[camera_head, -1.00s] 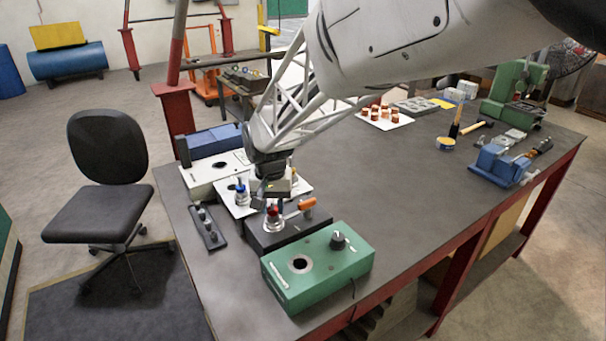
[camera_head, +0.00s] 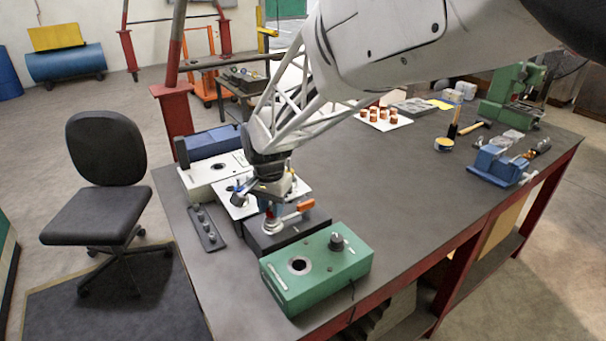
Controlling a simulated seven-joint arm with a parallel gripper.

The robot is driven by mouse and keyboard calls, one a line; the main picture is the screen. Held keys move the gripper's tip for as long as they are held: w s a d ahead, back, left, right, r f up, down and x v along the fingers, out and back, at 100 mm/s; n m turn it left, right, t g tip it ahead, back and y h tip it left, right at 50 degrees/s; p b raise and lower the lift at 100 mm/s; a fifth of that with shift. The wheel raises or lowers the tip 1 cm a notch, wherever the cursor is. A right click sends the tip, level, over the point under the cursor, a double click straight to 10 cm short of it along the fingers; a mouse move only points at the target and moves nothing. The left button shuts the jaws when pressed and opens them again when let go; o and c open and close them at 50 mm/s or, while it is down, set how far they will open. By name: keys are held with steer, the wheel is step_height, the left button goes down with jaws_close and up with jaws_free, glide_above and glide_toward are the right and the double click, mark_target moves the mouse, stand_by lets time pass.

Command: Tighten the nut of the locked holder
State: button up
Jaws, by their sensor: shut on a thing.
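A black clamp block (camera_head: 290,238) with an orange-handled lever (camera_head: 305,205) stands on the bench behind the green box. A small metal holder (camera_head: 271,224) stands upright at its left end, its top covered by my gripper. My gripper (camera_head: 271,207) points down over this holder and is shut on its upper part, where the nut is. The nut itself is too small and too covered to make out. A white plate (camera_head: 238,209) lies just behind the block, partly hidden by my gripper.
A green box (camera_head: 318,268) with a round hole and black knob stands in front. A dark rack (camera_head: 207,230) with small parts lies at the left. A white box (camera_head: 215,172) stands behind. The bench middle is clear; a blue vise (camera_head: 500,165) is far right.

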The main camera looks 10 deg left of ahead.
steer(key=shift+r, duration=0.1)
steer(key=o, duration=0.9)
steer(key=shift+o, duration=0.2)
steer(key=shift+r, duration=3.85)
steer(key=shift+d, duration=0.1)
